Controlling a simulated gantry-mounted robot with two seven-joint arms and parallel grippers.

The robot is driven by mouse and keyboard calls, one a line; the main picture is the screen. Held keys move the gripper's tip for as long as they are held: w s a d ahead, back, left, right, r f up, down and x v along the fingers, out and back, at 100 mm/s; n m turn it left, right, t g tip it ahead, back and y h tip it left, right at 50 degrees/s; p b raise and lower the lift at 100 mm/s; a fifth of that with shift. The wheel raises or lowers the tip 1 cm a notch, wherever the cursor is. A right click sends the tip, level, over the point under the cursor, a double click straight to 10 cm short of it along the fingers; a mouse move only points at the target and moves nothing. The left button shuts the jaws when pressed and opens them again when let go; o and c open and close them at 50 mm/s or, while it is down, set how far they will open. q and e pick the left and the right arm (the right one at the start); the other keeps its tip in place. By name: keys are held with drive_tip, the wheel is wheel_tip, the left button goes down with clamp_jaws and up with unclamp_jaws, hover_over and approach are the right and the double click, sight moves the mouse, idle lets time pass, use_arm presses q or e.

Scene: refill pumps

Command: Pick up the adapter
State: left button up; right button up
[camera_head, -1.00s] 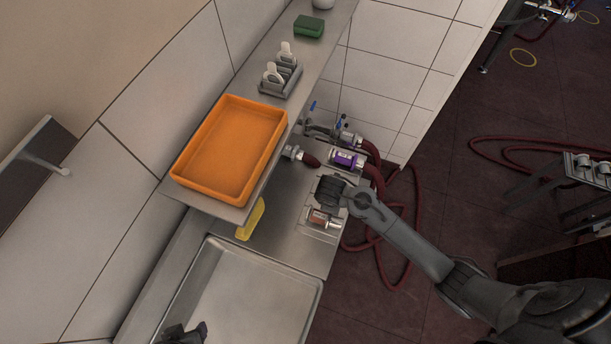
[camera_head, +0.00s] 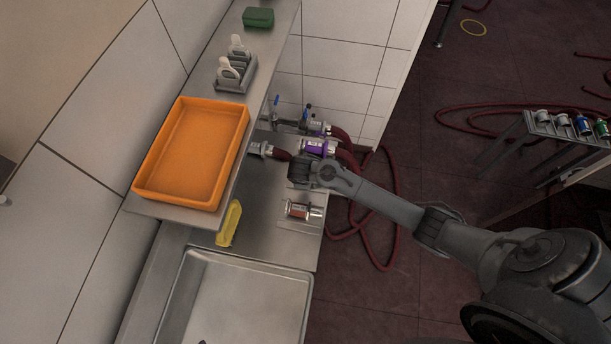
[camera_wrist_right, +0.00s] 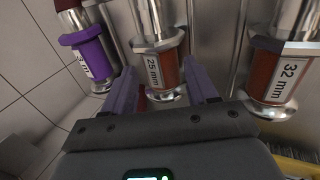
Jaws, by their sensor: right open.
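Several labelled metal adapters stand in a row in the right wrist view. The middle one is an orange-brown adapter marked 25 mm (camera_wrist_right: 160,72). My right gripper (camera_wrist_right: 159,80) is open, with one purple finger on each side of its lower part; contact cannot be told. A purple adapter (camera_wrist_right: 92,55) is to the left and an orange-brown 32 mm adapter (camera_wrist_right: 277,72) to the right. In the head view, the purple adapter (camera_head: 318,147) and 32 mm adapter (camera_head: 298,209) show on either side of my right gripper (camera_head: 299,174), which hides the middle one. My left gripper is at most a dark sliver at the bottom edge.
An orange tray (camera_head: 192,153) sits on a shelf over the counter. A yellow object (camera_head: 229,223) lies below it, beside the steel basin (camera_head: 245,290). A hose end (camera_head: 262,149) and dark red hoses (camera_head: 395,215) lie near the adapters.

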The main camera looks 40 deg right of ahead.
drive_tip(key=shift+x, duration=1.4)
drive_tip(key=c, duration=0.9)
drive_tip(key=shift+c, duration=0.8)
drive_tip(key=shift+r, duration=0.2)
